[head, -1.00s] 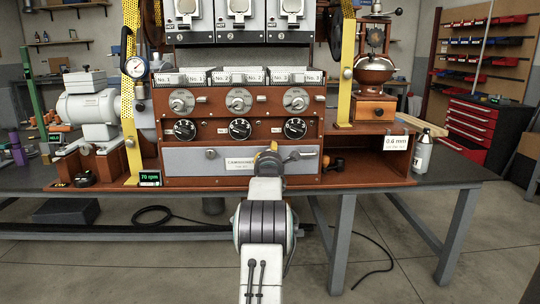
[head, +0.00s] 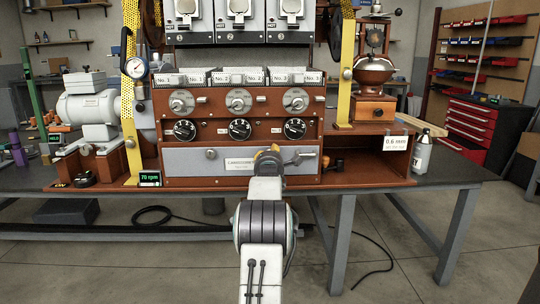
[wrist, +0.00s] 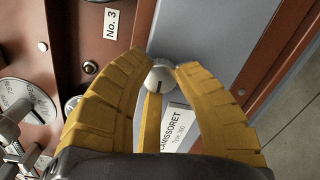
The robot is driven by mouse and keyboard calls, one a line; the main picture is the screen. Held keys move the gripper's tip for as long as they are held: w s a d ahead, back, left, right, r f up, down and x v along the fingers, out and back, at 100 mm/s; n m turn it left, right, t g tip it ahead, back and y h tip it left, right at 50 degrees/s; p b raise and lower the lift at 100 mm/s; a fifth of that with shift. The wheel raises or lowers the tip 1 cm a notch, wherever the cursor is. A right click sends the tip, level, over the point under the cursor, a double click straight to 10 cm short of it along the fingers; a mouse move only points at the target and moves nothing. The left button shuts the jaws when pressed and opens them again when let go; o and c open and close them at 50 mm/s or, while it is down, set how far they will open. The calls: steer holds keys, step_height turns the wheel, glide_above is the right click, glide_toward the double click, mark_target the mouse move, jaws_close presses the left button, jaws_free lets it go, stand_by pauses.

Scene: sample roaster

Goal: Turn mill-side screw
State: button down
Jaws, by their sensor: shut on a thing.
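The mill-side screw is a round pale knob (wrist: 160,78) with a dark line across its face, on the grey front panel (head: 185,164). My gripper (wrist: 163,70) has its yellow fingers shut on this knob, one fingertip on each side. In the head view my gripper (head: 268,154) is at the right part of the grey panel and hides the knob. A white card (head: 398,143) on the right reads 0.6 mm. The mill (head: 374,72) stands above it.
A second round screw (head: 210,154) sits on the panel's left. A lever (head: 308,155) sticks out just right of my gripper. Several black knobs (head: 240,129) line the brown front above. A silver bottle (head: 421,151) stands at the right.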

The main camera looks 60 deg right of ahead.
steer(key=m, duration=0.4)
steer(key=shift+w+r+m, duration=0.1)
steer(key=shift+m, duration=0.3)
steer(key=shift+a, duration=0.1)
stand_by(0.3)
steer(key=c, duration=0.9)
jaws_free()
steer(key=shift+w, duration=0.1)
steer(key=v, duration=1.2)
steer(key=shift+o, duration=0.2)
steer(key=shift+r, duration=0.1)
